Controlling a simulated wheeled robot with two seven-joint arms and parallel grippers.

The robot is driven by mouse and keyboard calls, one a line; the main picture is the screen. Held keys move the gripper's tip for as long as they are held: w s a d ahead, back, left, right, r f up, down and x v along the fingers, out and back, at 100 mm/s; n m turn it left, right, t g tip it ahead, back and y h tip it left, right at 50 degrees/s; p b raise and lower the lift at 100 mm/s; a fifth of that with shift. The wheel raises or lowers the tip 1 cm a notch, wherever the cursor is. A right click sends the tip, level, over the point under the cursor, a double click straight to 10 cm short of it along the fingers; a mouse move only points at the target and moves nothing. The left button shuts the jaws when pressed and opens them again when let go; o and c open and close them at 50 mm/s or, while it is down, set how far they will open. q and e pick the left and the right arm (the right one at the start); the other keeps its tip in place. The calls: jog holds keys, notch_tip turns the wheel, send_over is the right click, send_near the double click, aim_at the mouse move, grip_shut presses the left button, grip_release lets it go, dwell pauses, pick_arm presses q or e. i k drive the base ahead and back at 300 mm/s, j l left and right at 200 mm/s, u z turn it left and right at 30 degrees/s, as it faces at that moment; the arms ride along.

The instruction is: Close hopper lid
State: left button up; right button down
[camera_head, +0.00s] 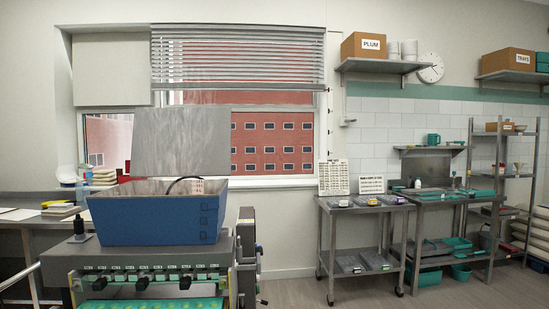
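The hopper (150,219) is a blue, open-topped box on top of the depositor machine (150,262) at the left. Its lid (180,142) is a grey metal panel that stands up, leaning slightly, at the hopper's back edge. A dark curved piece and a small pale label (197,186) show at the hopper's back rim. Neither of my grippers is in view.
A steel counter (40,213) with books and bottles lies left of the hopper. A window with blinds (238,60) is behind. A steel cart (365,208) and a sink table (440,197) stand to the right. Open floor (300,292) lies between machine and cart.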

aim_at(221, 165)
jog(key=i+l+z, duration=0.25)
jog(key=i, duration=0.3)
jog(key=i+l+z, duration=0.25)
jog(key=i, duration=0.35)
jog(key=i+l+z, duration=0.1)
jog(key=i+z, duration=0.15)
jog(key=i, duration=0.3)
jog(key=i+u, duration=0.3)
jog(key=i, duration=0.2)
jog(key=i+l+u, duration=0.15)
jog(key=i+u, duration=0.15)
jog(key=i, duration=0.2)
jog(key=i+l+u, duration=0.35)
jog(key=i, duration=0.15)
